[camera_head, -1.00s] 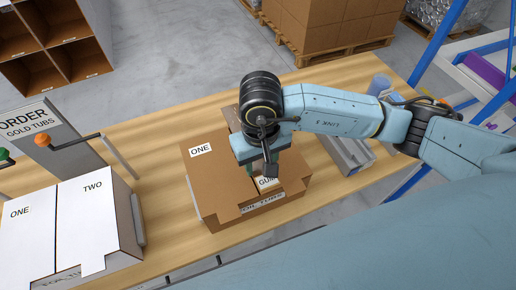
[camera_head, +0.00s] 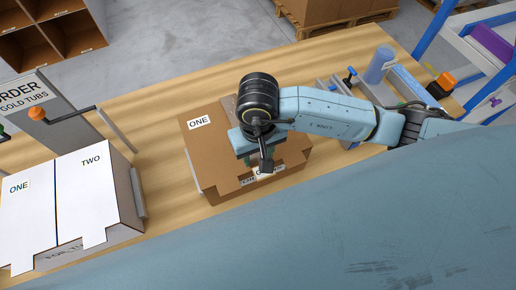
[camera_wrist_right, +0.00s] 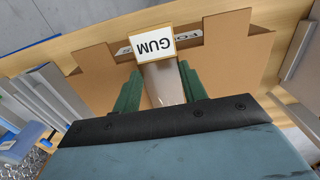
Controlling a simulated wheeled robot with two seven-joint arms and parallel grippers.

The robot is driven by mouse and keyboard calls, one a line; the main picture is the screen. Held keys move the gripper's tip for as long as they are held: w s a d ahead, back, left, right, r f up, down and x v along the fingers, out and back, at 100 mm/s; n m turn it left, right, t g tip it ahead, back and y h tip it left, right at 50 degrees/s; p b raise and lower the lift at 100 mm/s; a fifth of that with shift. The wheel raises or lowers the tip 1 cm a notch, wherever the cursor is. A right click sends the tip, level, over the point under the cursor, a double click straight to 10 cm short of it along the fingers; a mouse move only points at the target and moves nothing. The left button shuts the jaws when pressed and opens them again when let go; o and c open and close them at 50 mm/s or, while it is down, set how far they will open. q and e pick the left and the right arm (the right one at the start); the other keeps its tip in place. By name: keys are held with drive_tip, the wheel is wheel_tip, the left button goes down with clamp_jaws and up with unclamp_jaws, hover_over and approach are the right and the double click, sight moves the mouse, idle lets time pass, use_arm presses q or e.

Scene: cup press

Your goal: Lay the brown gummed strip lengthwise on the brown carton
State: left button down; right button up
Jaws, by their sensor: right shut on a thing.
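The brown carton (camera_head: 212,157) sits on the wooden bench with a label reading ONE; it also shows in the right wrist view (camera_wrist_right: 95,88). My right gripper (camera_wrist_right: 160,88) has its green fingers on both sides of the brown gummed strip (camera_wrist_right: 164,84) and is shut on it. A white GUM label (camera_wrist_right: 157,44) is at the strip's far end, by the carton's edge. In the head view this gripper (camera_head: 258,166) is over the carton's right part and hides most of the strip. I cannot tell whether the strip touches the carton. My left gripper is not in view.
A white box (camera_head: 75,205) with flaps marked ONE and TWO stands at left, near an order board (camera_head: 30,98) and a lever with an orange knob (camera_head: 37,114). A blue cylinder (camera_head: 380,65) and metal fixtures stand at right. Bare bench (camera_head: 185,95) lies behind the carton.

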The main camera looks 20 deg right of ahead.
drive_tip(key=shift+f+b, duration=0.7)
drive_tip(key=shift+f, duration=0.05)
idle(0.4)
drive_tip(key=o, duration=1.1)
wheel_tip(320, 180, up, 14)
drive_tip(key=shift+f+b, duration=0.25)
drive_tip(key=shift+b, duration=0.1)
